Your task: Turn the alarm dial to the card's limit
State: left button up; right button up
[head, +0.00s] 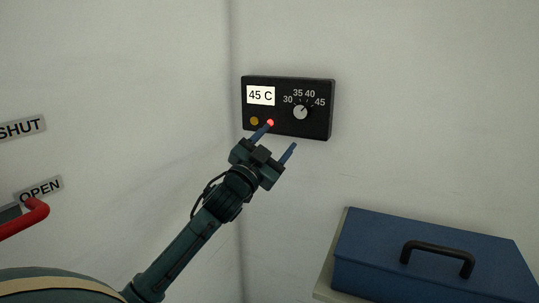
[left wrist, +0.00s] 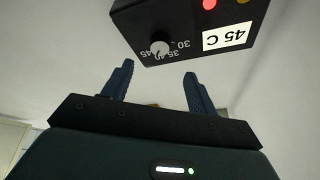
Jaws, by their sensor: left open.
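The black alarm box (head: 287,125) is on the pale wall. Its white card (head: 261,95) reads 45 C. The round grey alarm dial (head: 300,112) has the marks 30, 35, 40 and 45 around its top; its pointer is too small to read surely. My left gripper (head: 281,136) is open and empty, just below and in front of the box, apart from the dial. In the left wrist view the box is upside down, and the dial (left wrist: 160,47) lies ahead of the gap between the two fingers (left wrist: 159,69). My right gripper is not in view.
A red light (head: 270,122) and an amber light (head: 254,121) sit under the card. A blue case (head: 375,245) with a black handle rests at the lower right. A red handle (head: 28,217) is at the left by SHUT and OPEN labels. The wall around the box is clear.

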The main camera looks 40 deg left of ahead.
pick_arm(q)
jog(key=v, duration=0.2)
jog(key=shift+s+f, duration=0.1)
jog(key=shift+s, duration=0.2)
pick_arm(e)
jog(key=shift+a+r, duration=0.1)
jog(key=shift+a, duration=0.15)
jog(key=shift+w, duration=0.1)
